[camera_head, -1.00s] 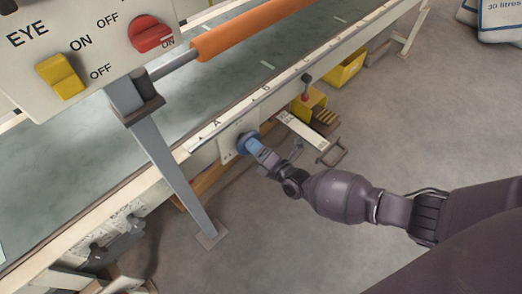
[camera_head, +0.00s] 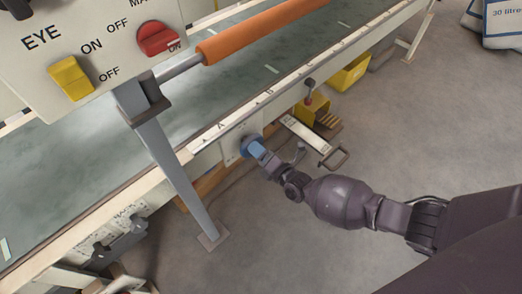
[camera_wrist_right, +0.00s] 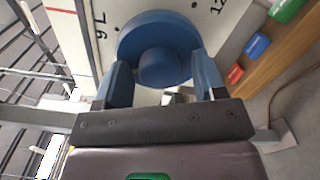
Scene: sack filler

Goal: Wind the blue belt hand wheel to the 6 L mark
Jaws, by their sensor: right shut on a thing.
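The blue belt hand wheel (camera_head: 251,146) sits on a pale plate on the side of the conveyor frame. My right gripper (camera_head: 259,152) is on it, coming from the lower right. In the right wrist view the wheel (camera_wrist_right: 150,28) shows as a blue disc with a round hub, and my right gripper (camera_wrist_right: 162,70) has its two blue fingers either side of the hub. A mark (camera_wrist_right: 100,25) left of the wheel ends in L; its digit looks like 9 or 6. Part of a 12 mark (camera_wrist_right: 216,6) is at upper right. No pointer on the wheel is clear. My left gripper is not visible.
A control panel (camera_head: 60,50) with yellow and red switches stands at upper left, near a grey post (camera_head: 175,165). An orange roller (camera_head: 250,30) crosses above the green belt (camera_head: 90,130). A yellow pedal box (camera_head: 309,112) is right of the wheel.

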